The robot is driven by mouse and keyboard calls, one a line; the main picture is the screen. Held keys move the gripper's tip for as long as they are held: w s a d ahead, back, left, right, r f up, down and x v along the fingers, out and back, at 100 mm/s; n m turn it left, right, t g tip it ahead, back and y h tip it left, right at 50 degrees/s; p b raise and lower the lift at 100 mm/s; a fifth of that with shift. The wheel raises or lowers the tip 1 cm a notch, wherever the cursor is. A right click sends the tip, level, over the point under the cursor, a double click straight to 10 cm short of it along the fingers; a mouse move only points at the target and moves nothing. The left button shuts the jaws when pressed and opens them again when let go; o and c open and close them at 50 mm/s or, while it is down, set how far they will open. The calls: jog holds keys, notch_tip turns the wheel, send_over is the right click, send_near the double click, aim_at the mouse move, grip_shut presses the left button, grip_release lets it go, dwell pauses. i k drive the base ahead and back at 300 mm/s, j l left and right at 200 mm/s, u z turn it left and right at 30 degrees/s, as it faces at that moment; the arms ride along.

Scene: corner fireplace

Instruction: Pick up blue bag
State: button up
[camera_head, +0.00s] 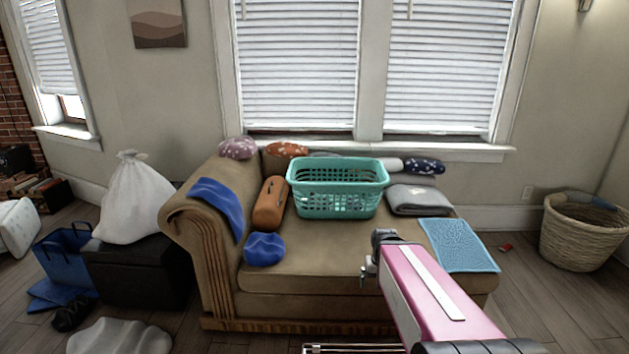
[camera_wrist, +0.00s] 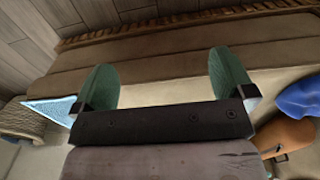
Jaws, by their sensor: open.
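A blue bag with open top and handles (camera_head: 63,252) stands on the floor at the far left in the head view, beside a black box. A rounded, crumpled blue item (camera_head: 264,249) lies on the front left of the sofa seat; I cannot tell whether it is also a bag. It shows at the right edge of the wrist view (camera_wrist: 299,98). My gripper (camera_wrist: 165,80) is open and empty over the sofa's front part, its two greenish fingers wide apart. In the head view my arm reaches over the right part of the seat, and the fingers are not clearly visible.
The sofa (camera_head: 310,275) holds a teal basket (camera_head: 337,203), an orange bolster (camera_head: 270,203), a light-blue cloth (camera_head: 458,245) and several cushions. A black box (camera_head: 140,272) carries a white sack (camera_head: 133,205). A wicker basket (camera_head: 582,235) stands right. Grey cloth (camera_head: 120,338) lies on the floor.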

aim_at(58, 253)
jog(key=u, duration=2)
jog(key=i+j+u, duration=0.3)
jog(key=i, duration=0.25)
jog(key=i+u, duration=0.3)
jog(key=i, duration=0.2)
jog(key=i+j, duration=0.1)
jog(key=i, duration=0.8)
jog(key=i+j, duration=0.1)
jog(key=i, duration=0.75)
jog(key=i+j+z, duration=0.1)
jog(key=i+z, duration=0.3)
jog(key=i+j+z, duration=0.25)
jog(key=i+z, duration=0.15)
jog(key=i+j+z, duration=0.65)
jog(key=z, duration=0.15)
jog(key=i+j+z, duration=0.2)
jog(key=j+z, duration=0.2)
jog(key=j, duration=0.25)
